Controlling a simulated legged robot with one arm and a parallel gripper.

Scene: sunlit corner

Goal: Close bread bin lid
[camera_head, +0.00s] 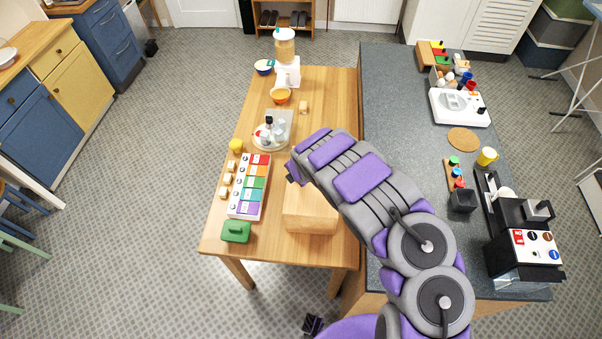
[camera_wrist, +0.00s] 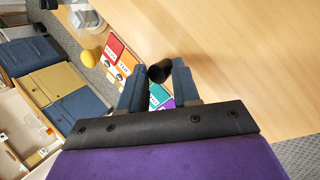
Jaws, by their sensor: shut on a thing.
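The bread bin (camera_head: 308,218) is a pale wooden box on the near right part of the wooden table. My arm crosses in front of its upper part, so how far its lid is open cannot be told. My gripper, at the bin's far left in the head view, has its fingers hidden there. In the wrist view my gripper (camera_wrist: 158,78) is shut on a dark round knob (camera_wrist: 160,72). A broad pale wooden surface (camera_wrist: 235,55) fills the right side of that view, beyond the knob; whether it is the lid cannot be told.
On the wooden table (camera_head: 330,85), a box with coloured labels (camera_head: 249,186) and a green container (camera_head: 236,232) stand left of the bin. A plate with small items (camera_head: 271,136) is farther back. A dark worktop (camera_head: 400,110) with appliances adjoins at right.

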